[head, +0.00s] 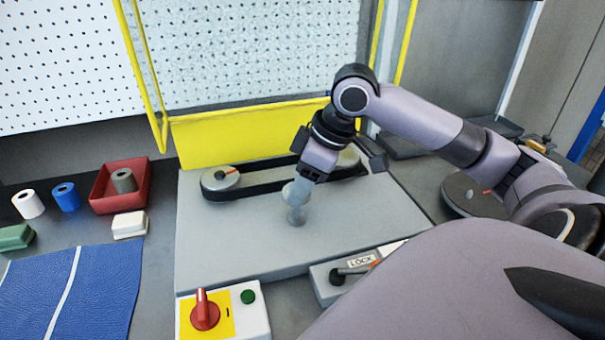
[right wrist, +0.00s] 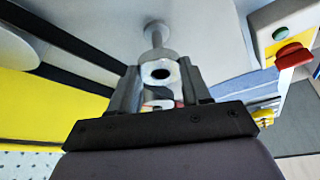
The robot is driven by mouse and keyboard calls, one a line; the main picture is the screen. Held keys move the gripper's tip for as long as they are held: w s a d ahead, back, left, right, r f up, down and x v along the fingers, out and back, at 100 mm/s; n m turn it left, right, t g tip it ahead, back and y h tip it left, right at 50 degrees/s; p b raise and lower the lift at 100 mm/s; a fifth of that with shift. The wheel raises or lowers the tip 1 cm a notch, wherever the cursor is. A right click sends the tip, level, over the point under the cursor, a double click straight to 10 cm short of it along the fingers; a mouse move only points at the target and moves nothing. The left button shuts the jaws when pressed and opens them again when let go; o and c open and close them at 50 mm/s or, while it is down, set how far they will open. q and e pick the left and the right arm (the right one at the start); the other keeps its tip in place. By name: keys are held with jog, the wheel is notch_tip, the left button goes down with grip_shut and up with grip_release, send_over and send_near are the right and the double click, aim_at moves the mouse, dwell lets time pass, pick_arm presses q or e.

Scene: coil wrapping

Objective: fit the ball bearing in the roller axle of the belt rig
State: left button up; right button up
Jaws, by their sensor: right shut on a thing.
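My right gripper (head: 300,184) points down over the middle of the grey plate of the belt rig (head: 235,245). It is shut on the ball bearing (head: 290,193), a pale ring. In the right wrist view the bearing (right wrist: 160,73) sits between the fingers (right wrist: 160,88), its dark hole facing the camera. The roller axle (head: 296,216), a short grey post, stands on the plate just below the bearing. It also shows beyond the bearing in the right wrist view (right wrist: 155,36). I cannot tell whether bearing and axle touch. My left gripper is not in view.
A black belt (head: 265,186) runs round two pulleys behind the axle. A red switch (head: 205,312) and a LOCK lever (head: 350,272) are in front. A red tray (head: 103,205) holding a grey roll stands left, near blue (head: 66,198) and white (head: 28,205) rolls.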

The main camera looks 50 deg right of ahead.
aim_at(303, 218)
jog(key=shift+f+b, duration=1.1)
jog(key=shift+f, duration=1.4)
jog(key=o, duration=1.2)
jog(key=shift+c, duration=0.2)
jog(key=shift+r, duration=0.1)
jog(key=v, duration=0.7)
